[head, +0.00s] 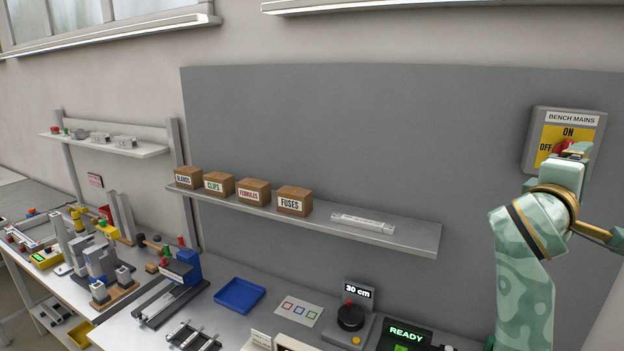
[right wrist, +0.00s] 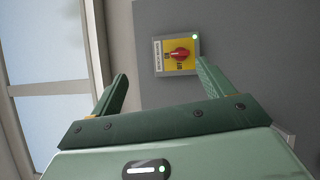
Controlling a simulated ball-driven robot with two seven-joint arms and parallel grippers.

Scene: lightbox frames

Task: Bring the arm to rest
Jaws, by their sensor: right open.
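My right arm rises at the right of the head view. Its gripper (head: 575,150) is in front of the lower part of the bench mains switch (head: 565,118). In the right wrist view the gripper (right wrist: 161,70) is open, its two green fingers wide apart with nothing between them. Beyond the fingers is the switch (right wrist: 161,58) with its red knob (right wrist: 180,54) on a yellow plate. The knob lies roughly level in that turned picture, and a small pale green dot shows at the plate's corner. No contact with the knob shows. My left gripper is not in view.
A wall shelf (head: 420,236) holds several labelled boxes and a pale strip. Below, the bench carries a blue tray (head: 239,295), a card with coloured squares (head: 299,311), a black knob unit (head: 350,318) and a READY display (head: 406,334). Wall between shelf and switch is clear.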

